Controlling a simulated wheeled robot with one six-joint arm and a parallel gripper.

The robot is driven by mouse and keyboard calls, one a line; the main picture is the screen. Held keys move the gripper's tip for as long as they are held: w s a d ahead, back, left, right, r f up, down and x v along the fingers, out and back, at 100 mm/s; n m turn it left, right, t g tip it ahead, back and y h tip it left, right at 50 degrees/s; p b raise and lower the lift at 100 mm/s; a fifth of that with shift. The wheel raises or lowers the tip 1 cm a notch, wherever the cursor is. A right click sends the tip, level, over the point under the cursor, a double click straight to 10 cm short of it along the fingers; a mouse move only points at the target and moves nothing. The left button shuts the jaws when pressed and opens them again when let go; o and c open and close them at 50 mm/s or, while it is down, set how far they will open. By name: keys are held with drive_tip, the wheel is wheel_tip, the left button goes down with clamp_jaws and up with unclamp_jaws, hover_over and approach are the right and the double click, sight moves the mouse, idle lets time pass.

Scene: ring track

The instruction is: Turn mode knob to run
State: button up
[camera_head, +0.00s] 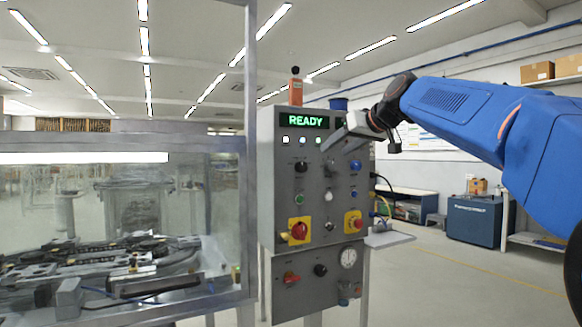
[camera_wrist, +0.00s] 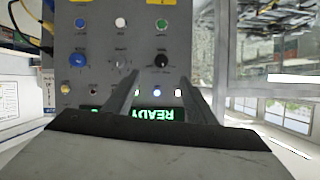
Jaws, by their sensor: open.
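The grey control panel (camera_head: 286,262) carries a row of knobs below its lit READY display (camera_head: 305,121). A black knob (camera_head: 301,167) is at the left of that row and a blue knob (camera_head: 355,165) at its right. In the wrist view, which is upside down, the black knob (camera_wrist: 161,60), a grey knob (camera_wrist: 120,61) and the blue knob (camera_wrist: 78,61) show. The labels are too small to read, so I cannot tell which is the mode knob. My gripper (camera_wrist: 160,82) is open and empty before the panel, the black knob showing just beyond its fingertips. No contact shows.
Below the knobs are green (camera_head: 299,198) and white (camera_head: 328,196) buttons, a red switch on yellow (camera_head: 299,231) and a red button on yellow (camera_head: 353,223). A glazed enclosure (camera_head: 250,175) stands close on the left. Open floor lies to the right.

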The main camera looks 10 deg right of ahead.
approach(304, 167)
drive_tip(key=x, duration=0.8)
drive_tip(key=shift+a, duration=0.15)
drive_tip(key=c, duration=1)
